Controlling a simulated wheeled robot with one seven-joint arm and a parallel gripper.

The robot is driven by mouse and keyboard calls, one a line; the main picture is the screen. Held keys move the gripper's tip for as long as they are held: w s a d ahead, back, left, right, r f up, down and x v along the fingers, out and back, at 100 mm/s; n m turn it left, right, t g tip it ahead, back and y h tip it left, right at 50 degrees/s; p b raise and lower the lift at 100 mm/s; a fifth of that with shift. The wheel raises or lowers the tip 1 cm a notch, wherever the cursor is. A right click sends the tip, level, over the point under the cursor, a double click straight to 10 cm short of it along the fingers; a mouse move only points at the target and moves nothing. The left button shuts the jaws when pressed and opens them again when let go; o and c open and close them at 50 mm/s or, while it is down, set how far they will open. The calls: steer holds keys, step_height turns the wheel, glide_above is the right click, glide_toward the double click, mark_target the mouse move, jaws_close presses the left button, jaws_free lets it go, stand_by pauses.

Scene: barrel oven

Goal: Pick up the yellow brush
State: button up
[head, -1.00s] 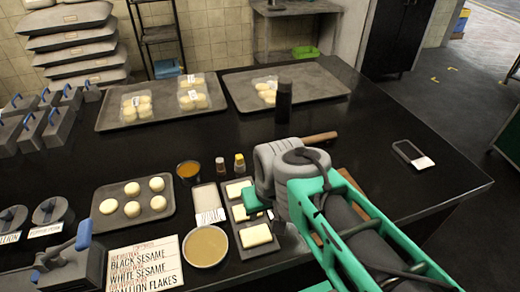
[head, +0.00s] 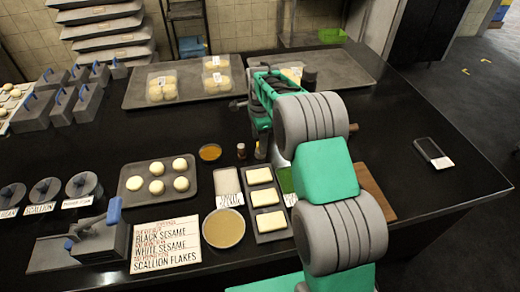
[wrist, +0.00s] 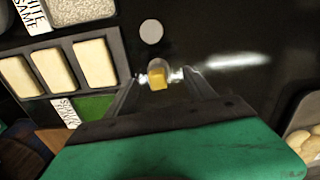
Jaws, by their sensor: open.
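A small item with a yellow blocky top (wrist: 158,80) stands between my fingertips in the wrist view. It looks like the yellow-topped item (head: 260,150) on the dark counter in the head view. I see no bristles, so I cannot tell for sure that it is the yellow brush. My gripper (wrist: 158,76) is open, with one finger on each side of this item. I cannot tell whether the fingers touch it. In the head view my arm reaches over the counter and the fingertips are hard to make out.
A small bottle (head: 241,151) stands just left of the yellow-topped item. A tray with pale blocks (head: 284,238), a sauce bowl (head: 210,153) and a bun tray (head: 139,205) are nearby. A phone-like device (head: 433,153) lies right.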

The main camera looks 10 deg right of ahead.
step_height(320, 180, down, 5)
steer(key=shift+s+d+r+p, duration=0.1)
steer(key=shift+s+r+p, duration=0.05)
steer(key=shift+p, duration=0.5)
steer(key=c, duration=1.4)
